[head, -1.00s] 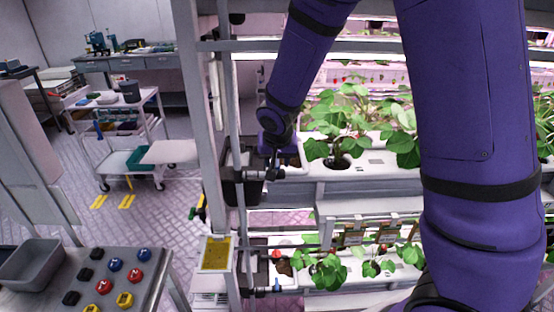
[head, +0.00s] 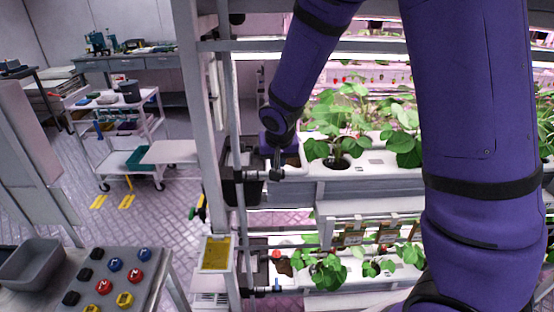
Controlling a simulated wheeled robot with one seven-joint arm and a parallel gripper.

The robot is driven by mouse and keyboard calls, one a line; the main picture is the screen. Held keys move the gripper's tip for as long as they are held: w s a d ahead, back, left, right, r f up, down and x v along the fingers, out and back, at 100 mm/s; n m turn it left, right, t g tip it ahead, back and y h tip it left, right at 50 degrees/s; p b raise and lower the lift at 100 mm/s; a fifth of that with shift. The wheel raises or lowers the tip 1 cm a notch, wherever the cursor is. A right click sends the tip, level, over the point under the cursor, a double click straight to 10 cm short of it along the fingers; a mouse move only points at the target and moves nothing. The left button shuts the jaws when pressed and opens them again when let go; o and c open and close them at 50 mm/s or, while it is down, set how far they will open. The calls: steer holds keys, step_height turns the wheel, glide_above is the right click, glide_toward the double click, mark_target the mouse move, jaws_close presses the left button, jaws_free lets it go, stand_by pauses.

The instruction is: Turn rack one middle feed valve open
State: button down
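The middle feed valve (head: 259,175) is a small dark fitting on the feed pipe at the left end of the middle planting channel (head: 350,187). My gripper (head: 277,174) reaches down to the valve's right end, and its tip overlaps the valve in the picture. The fingers are small and dark, so I cannot tell whether they are open, shut or touching the handle. The handle's position is hidden by my gripper. A similar lower valve (head: 277,291) with a blue part sits on the pipe below.
The rack's upright post (head: 205,130) and a thin vertical pipe (head: 237,120) stand just left of the valve. Leafy plants (head: 340,135) grow close on the right. A yellow-faced box (head: 215,253) hangs below. A button panel (head: 112,280) stands at the lower left.

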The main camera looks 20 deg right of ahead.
steer(key=shift+d+n+y, duration=0.2)
steer(key=shift+n+y, duration=0.5)
steer(key=shift+n, duration=1.1)
steer(key=shift+d+n+y, duration=0.1)
steer(key=shift+n+y, duration=0.8)
steer(key=shift+n, duration=1.5)
steer(key=n+g+y, duration=0.1)
steer(key=n, duration=0.3)
steer(key=shift+w+d, duration=0.1)
steer(key=shift+w, duration=0.05)
steer(key=shift+n+g+y, duration=0.5)
steer(key=shift+n+g, duration=0.4)
steer(key=shift+n, duration=1.4)
steer(key=c, duration=1.1)
jaws_free()
steer(key=shift+w, duration=0.1)
steer(key=shift+d+r, duration=0.1)
